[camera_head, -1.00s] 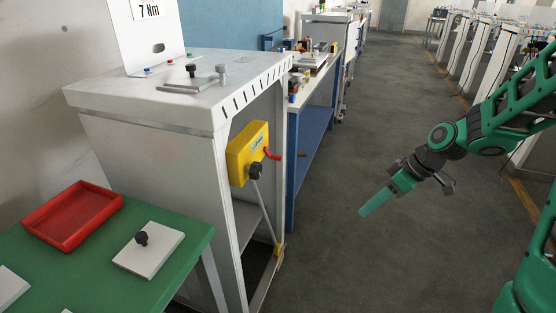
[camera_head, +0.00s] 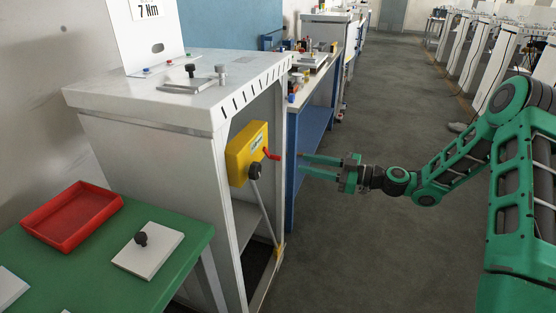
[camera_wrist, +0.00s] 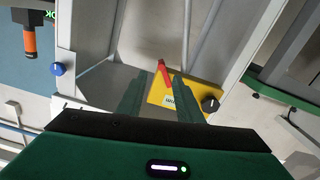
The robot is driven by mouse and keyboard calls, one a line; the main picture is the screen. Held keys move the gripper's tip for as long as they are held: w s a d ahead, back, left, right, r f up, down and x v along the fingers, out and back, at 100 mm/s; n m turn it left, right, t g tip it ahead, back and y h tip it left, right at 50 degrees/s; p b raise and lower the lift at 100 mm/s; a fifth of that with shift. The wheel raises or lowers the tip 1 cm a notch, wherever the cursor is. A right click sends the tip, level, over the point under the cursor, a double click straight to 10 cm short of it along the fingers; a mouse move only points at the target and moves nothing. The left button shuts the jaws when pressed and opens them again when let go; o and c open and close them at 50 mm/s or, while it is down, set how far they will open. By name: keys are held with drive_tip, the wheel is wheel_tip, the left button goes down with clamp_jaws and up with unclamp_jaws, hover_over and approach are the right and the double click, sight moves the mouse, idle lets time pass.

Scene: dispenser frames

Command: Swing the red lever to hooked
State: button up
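The red lever (camera_head: 271,154) sticks out from the right side of a yellow box (camera_head: 240,160) mounted inside the grey-white cabinet frame. My gripper (camera_head: 302,166) is open and empty, pointing left at the box, a short way right of the lever. The left finger is close beside the box's edge in that picture; I cannot tell the depth gap.
The cabinet (camera_head: 150,125) has an open right side with an upright frame edge near the box. A green table (camera_head: 85,270) with a red tray (camera_head: 50,243) and a white plate stands at front left. A blue bench (camera_head: 312,150) stands behind the lever.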

sight(279, 158)
drive_tip(key=x, duration=1)
drive_tip(key=shift+a, duration=0.25)
